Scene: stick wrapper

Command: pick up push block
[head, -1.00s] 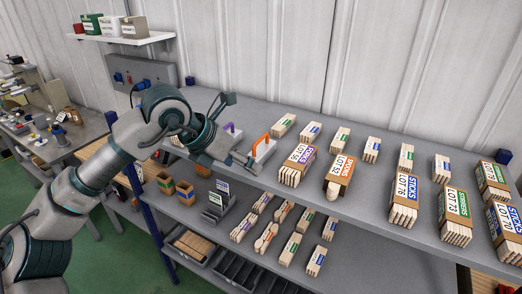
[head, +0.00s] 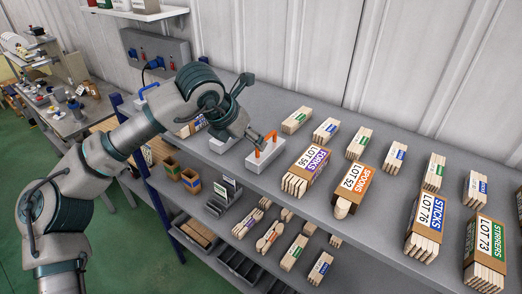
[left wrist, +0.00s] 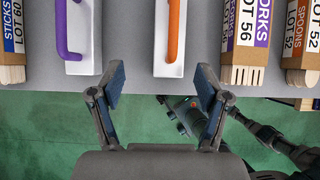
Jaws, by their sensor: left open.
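A pale grey push block with an orange handle (head: 265,160) stands on the upper shelf, left of the FORKS pack. In the left wrist view, the orange-handled block (left wrist: 169,62) is just beyond my fingertips, between them from side to side. A second block, with a purple handle (left wrist: 80,66), stands to its left; in the head view my gripper mostly hides it. My left gripper (head: 252,110) is open and empty by the orange-handled block. Its spread fingers (left wrist: 160,88) show at the shelf's front edge in the wrist view.
A FORKS pack (head: 306,172) and a SPOONS pack (head: 352,188) stand right of the orange-handled block. More STICKS (head: 427,222) and STIRRERS (head: 485,250) packs stand farther right. A lower shelf holds trays and loose bundles. The wall is close behind the upper shelf.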

